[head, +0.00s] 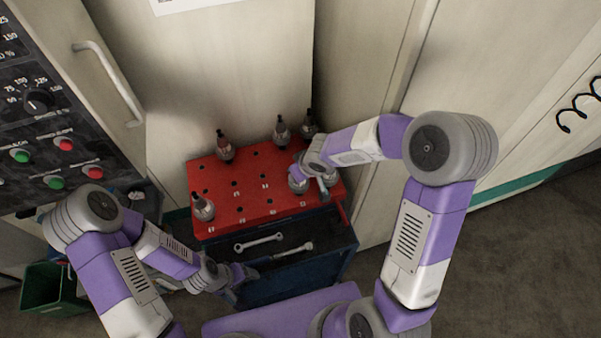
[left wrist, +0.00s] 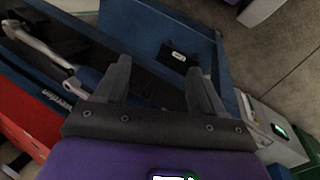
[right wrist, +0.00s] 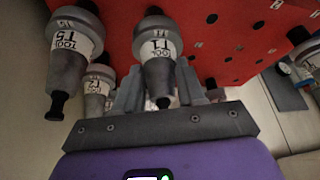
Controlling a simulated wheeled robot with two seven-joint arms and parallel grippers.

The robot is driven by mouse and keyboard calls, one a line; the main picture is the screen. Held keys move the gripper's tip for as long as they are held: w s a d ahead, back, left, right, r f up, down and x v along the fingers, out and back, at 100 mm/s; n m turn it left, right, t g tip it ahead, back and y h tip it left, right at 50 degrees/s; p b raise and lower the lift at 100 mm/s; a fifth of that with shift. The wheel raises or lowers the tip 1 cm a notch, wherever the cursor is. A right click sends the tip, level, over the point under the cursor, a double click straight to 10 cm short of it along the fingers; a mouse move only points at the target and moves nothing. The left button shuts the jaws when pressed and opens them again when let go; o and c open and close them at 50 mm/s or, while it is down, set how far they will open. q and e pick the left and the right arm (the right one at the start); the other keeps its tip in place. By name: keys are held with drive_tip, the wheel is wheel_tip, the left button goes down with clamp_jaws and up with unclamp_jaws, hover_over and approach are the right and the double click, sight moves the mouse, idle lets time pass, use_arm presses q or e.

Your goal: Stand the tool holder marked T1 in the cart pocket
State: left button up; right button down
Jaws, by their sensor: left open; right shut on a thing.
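The tool holder marked T1 (right wrist: 160,48) is grey with a white label. My right gripper (right wrist: 158,80) is shut on it, one finger on each side, with its narrow end towards the wrist camera. In the head view my right gripper (head: 318,170) is over the right part of the red cart top (head: 235,178), which has rows of dark round pockets. The base of T1 is hidden, so I cannot tell whether it is seated. My left gripper (left wrist: 160,78) is open and empty; in the head view it is by the cart's drawer (head: 300,270).
Holders T5 (right wrist: 72,60) and T2 (right wrist: 97,88) stand close to T1. Other holders stand at the back (head: 225,148) and front left (head: 203,207) of the red top. Wrenches (head: 258,243) lie in the open drawer. A green bin (head: 50,290) stands at left.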

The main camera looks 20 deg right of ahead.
drive_tip(key=shift+w+f+b, duration=0.1)
drive_tip(key=shift+f+b, duration=0.15)
drive_tip(key=shift+b, duration=0.05)
drive_tip(key=shift+f, duration=0.1)
idle(0.3)
drive_tip(key=c, duration=0.8)
unclamp_jaws()
drive_tip(key=shift+o, duration=1.1)
drive_tip(key=shift+f, duration=0.15)
